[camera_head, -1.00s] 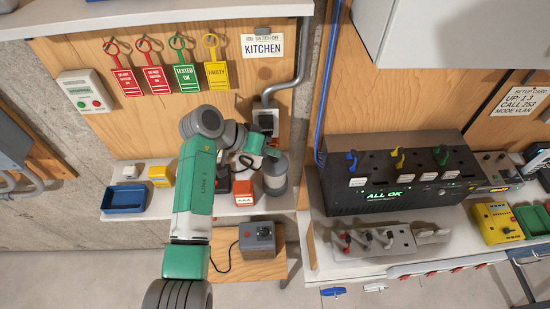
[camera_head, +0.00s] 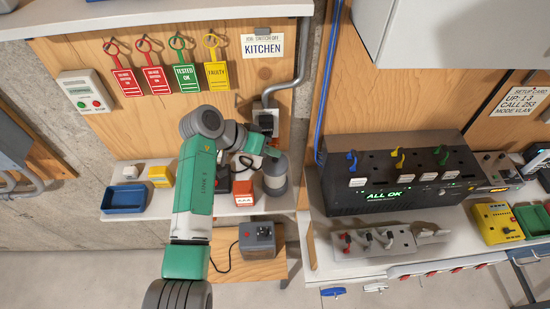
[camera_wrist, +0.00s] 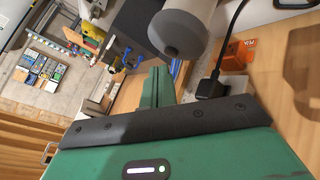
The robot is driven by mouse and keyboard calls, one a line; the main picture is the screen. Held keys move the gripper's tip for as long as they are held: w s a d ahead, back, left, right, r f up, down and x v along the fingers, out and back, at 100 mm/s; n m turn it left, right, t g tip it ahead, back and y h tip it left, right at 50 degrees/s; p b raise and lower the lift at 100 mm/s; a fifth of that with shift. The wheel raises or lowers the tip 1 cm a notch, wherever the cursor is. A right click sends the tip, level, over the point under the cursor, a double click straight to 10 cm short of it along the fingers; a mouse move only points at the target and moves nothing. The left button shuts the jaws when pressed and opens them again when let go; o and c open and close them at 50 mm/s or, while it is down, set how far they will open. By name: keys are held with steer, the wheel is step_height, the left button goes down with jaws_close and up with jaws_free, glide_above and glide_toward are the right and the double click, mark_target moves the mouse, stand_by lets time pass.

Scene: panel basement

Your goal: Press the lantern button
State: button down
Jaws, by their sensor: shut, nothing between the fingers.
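A grey cylinder, which looks like the lantern (camera_head: 275,182), stands on the right end of the small white shelf in the head view. In the wrist view the lantern (camera_wrist: 181,36) shows close up as a grey cylinder with a darker end. My gripper (camera_head: 273,151) is at the lantern's top in the head view. In the wrist view my gripper's green fingers (camera_wrist: 156,86) are together and empty, just below the lantern in the picture. I cannot tell whether they touch it.
A red-orange battery box (camera_head: 243,192) stands left of the lantern. A wall socket with a plug (camera_head: 266,121) and a grey conduit (camera_head: 291,84) are behind. A blue tray (camera_head: 124,199) is at the shelf's left. A grey control box (camera_head: 257,238) sits lower down.

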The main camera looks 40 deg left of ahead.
stand_by(0.3)
steer(key=shift+f, duration=0.45)
steer(key=shift+f+b, duration=0.35)
steer(key=shift+b, duration=0.1)
stand_by(0.4)
steer(key=shift+r, duration=0.1)
steer(key=shift+r+p, duration=0.7)
step_height(320, 180, up, 5)
steer(key=p, duration=0.4)
steer(key=shift+r, duration=0.1)
